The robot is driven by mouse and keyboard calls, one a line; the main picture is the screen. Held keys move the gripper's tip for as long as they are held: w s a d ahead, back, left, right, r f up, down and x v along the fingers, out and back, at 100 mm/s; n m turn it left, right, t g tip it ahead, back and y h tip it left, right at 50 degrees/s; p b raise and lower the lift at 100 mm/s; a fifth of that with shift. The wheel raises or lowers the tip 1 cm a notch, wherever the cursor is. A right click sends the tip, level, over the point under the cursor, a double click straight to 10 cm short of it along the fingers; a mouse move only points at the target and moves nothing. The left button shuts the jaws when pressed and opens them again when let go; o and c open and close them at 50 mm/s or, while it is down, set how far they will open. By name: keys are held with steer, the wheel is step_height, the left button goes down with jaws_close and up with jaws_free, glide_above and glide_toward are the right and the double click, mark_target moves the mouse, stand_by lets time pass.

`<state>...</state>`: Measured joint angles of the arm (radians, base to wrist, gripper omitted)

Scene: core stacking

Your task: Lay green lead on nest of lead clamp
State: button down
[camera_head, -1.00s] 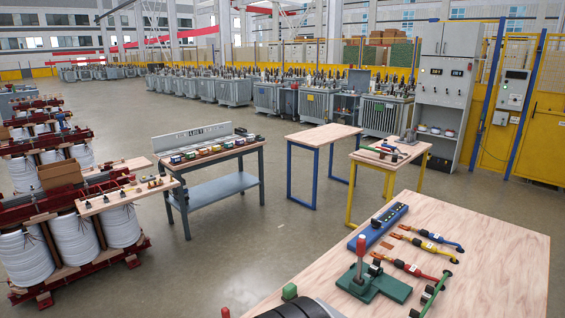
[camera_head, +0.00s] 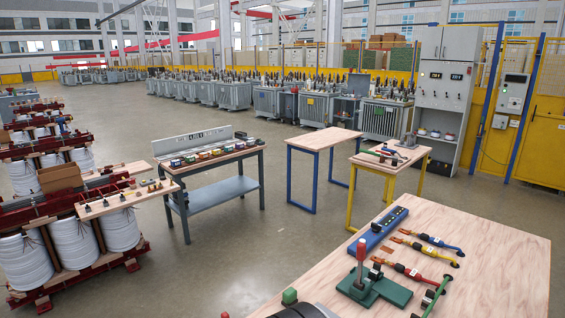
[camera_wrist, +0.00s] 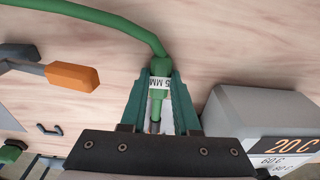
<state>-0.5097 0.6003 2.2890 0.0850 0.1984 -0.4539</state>
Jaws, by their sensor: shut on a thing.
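In the wrist view my gripper (camera_wrist: 158,85) is shut on the green lead (camera_wrist: 160,66). Its two teal fingers lie either side of a white label ending in "5 MM". The lead's cable runs up and away to the left. A dark end shows between the fingers, partly hidden. In the head view a green cable (camera_head: 437,296) slants down at the near table's lower right. The lead clamp (camera_head: 376,287), with green base and upright red handle, stands on that table. Its nest is too small to tell. My gripper is not clear in the head view.
In the wrist view a grey box marked "20 C" (camera_wrist: 245,112) is close right and an orange handle (camera_wrist: 72,77) left.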

steer(key=shift+r, duration=1.75)
steer(key=w+d+r+m, duration=0.45)
steer(key=d+r, duration=0.35)
steer(key=r, duration=0.2)
steer(key=w+d+r+m, duration=0.3)
steer(key=w+d+r, duration=0.3)
steer(key=r, duration=0.5)
steer(key=w+f+n, duration=0.2)
steer(key=f+n, duration=0.1)
steer(key=f, duration=0.5)
steer(key=w+d+f+n, duration=0.1)
steer(key=w+f+n, duration=0.2)
steer(key=f, duration=0.5)
steer(key=shift+d+n, duration=0.3)
steer(key=shift+n, duration=0.45)
steer(key=shift+f, duration=2.85)
